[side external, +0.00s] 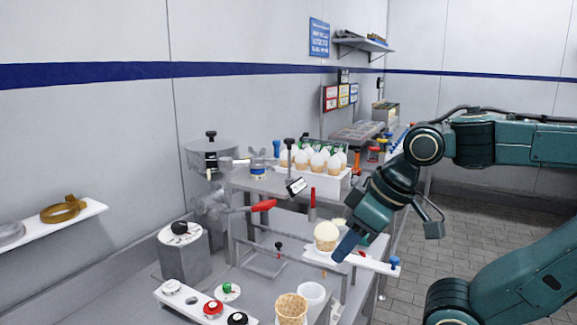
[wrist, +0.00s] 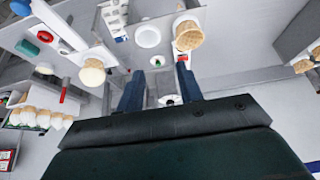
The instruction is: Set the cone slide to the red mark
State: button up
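The cone slide looks to be the white bar (side external: 378,265) with a blue knob (side external: 395,262) at its right end; the bar also shows at upper left in the wrist view (wrist: 48,20). A cone with a pale scoop (side external: 326,236) stands at its left part; it shows in the wrist view (wrist: 93,73), left of my fingers. My gripper (side external: 346,246) points down, just right of the cone in the side view. In the wrist view its two blue fingers (wrist: 160,86) are apart with nothing held. A small red spot shows by the bar; I cannot tell whether it is the red mark.
A white rack (side external: 318,180) of several scooped cones stands behind. A red-handled lever (side external: 263,205) and a red upright piece (side external: 312,205) are left of my gripper. An empty waffle cone (side external: 291,308) and a white cup (side external: 312,296) stand in front. Coloured knobs sit at lower left.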

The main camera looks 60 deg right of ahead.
jog(key=c, duration=0.6)
jog(key=shift+d+m, duration=0.25)
jog(key=shift+m, duration=0.05)
grip_shut()
jog(key=s+d+n+g, duration=0.4)
jog(key=d+n, duration=0.5)
jog(key=n, duration=0.8)
jog(key=s+d+f+n+g, duration=0.1)
jog(key=s+d+n+g, duration=0.3)
jog(key=d+n, duration=0.5)
jog(key=n+g, duration=0.1)
jog(key=n, duration=0.7)
jog(key=shift+f+n+g+y, duration=0.2)
jog(key=shift+n+g+y, duration=0.1)
jog(key=shift+n, duration=0.1)
